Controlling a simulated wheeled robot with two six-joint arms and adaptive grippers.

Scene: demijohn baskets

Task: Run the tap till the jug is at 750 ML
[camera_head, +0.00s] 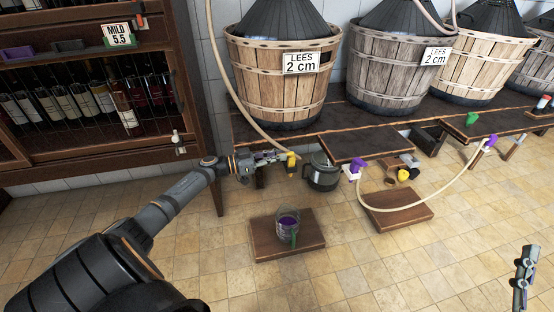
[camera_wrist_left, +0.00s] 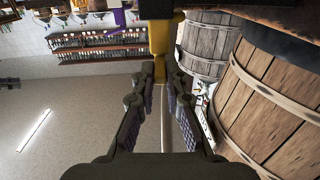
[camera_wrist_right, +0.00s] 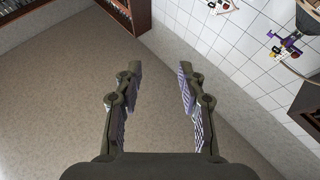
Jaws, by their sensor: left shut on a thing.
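The jug (camera_head: 288,226) is a clear vessel with a green handle and dark purple liquid inside. It stands upright on a low wooden board (camera_head: 267,243) on the floor; its marks are too small to read. A yellow tap (camera_head: 291,160) at the end of a pale hose (camera_head: 237,92) is above the jug. My left gripper (camera_head: 281,159) is shut on the yellow tap, which also shows in the left wrist view (camera_wrist_left: 158,38). I cannot make out a stream below it. My right gripper (camera_wrist_right: 158,75) is open and empty, at the head view's right edge (camera_head: 522,282).
Wicker-like wooden baskets (camera_head: 281,88) with dark demijohns stand on a low bench (camera_head: 345,116) along the wall. A dark round pot (camera_head: 322,174) is just right of the tap. Another hose (camera_head: 405,208) with purple ends hangs right. A bottle rack (camera_head: 85,100) stands left. The front floor is clear.

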